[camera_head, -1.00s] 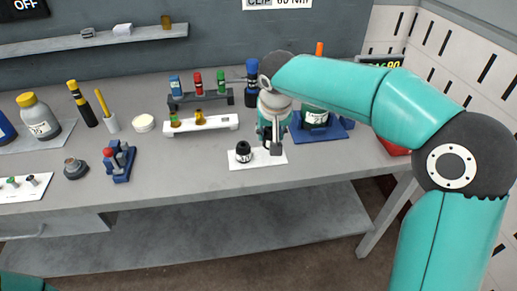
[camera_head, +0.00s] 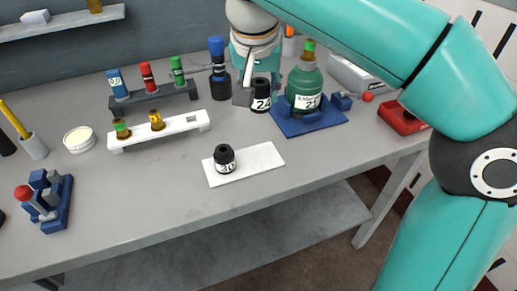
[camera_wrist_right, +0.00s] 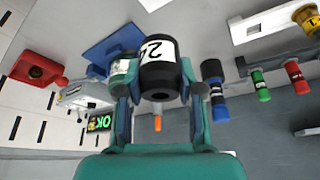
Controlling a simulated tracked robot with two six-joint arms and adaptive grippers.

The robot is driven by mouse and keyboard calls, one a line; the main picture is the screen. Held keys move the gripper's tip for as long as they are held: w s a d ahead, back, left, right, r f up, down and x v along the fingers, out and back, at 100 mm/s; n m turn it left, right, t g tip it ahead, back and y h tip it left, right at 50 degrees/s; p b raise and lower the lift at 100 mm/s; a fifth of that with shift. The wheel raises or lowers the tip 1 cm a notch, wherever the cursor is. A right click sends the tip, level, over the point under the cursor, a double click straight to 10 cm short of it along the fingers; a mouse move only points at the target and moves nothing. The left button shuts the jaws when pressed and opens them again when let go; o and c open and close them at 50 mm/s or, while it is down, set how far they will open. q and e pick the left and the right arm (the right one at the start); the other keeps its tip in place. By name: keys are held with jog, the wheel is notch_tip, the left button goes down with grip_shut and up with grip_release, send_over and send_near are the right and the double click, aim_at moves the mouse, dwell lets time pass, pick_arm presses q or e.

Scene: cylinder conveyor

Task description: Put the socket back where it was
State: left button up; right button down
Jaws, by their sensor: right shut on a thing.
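A black socket with a white label marked 24 (camera_head: 261,96) is between the fingers of my right gripper (camera_head: 248,92), upright, with its bottom appearing clear of the bench. In the right wrist view the socket (camera_wrist_right: 160,68) fills the space between the two fingertips of my right gripper (camera_wrist_right: 161,92). A second black socket (camera_head: 224,157) stands on the left part of a white mat (camera_head: 262,160); the mat's right part is bare. My left gripper is not in view.
A blue tray (camera_head: 318,126) with a green bottle (camera_head: 304,88) is just right of the held socket. A blue-capped dark bottle (camera_head: 219,70) stands to its left. A white rack (camera_head: 190,122) with vials is left of the mat.

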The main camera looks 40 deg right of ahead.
pick_arm(q)
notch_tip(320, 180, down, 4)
jog(key=b, duration=0.3)
pick_arm(e)
notch_tip(320, 180, down, 13)
jog(key=shift+f, duration=0.15)
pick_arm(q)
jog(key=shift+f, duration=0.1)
pick_arm(e)
jog(key=c, duration=0.7)
grip_release()
jog(key=shift+f, duration=0.1)
jog(key=shift+r, duration=0.2)
pick_arm(q)
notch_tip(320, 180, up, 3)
jog(key=shift+p, duration=1.25)
pick_arm(e)
jog(key=v, duration=1.1)
jog(key=shift+s+a+r, duration=0.15)
jog(key=shift+s+r, duration=0.05)
jog(key=shift+r, duration=0.15)
